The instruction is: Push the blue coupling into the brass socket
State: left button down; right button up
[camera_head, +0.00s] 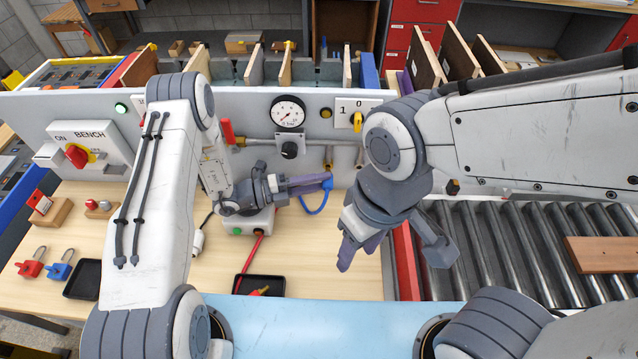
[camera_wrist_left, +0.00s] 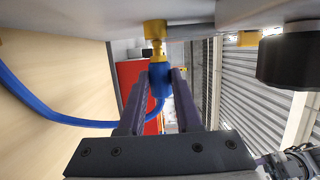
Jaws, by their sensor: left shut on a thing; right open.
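The blue coupling (camera_wrist_left: 159,80) sits between the fingertips of my left gripper (camera_wrist_left: 158,72), with its blue hose curving away to the left. The left gripper also shows in the head view (camera_head: 325,181), shut on the coupling in front of the grey panel. The brass socket (camera_wrist_left: 155,32) is on the panel directly ahead of the coupling, in line with it. A narrow brass part lies between them; I cannot tell whether the coupling is seated. The socket shows above the left fingertips in the head view (camera_head: 328,155). My right gripper (camera_head: 358,252) is open and empty, lower and to the right.
A green-and-white box (camera_head: 252,224) and a black tray (camera_head: 262,284) are on the bench. A roller conveyor (camera_head: 500,245) is at right.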

pick_arm(q)
jog(key=shift+w, duration=0.7)
jog(key=c, duration=0.5)
grip_release()
jog(key=shift+a, duration=0.1)
jog(key=b+v, duration=0.3)
jog(key=v, duration=0.7)
jog(key=shift+s+a+b, duration=0.1)
jog(key=shift+a+b, duration=0.05)
jog(key=shift+b, duration=0.25)
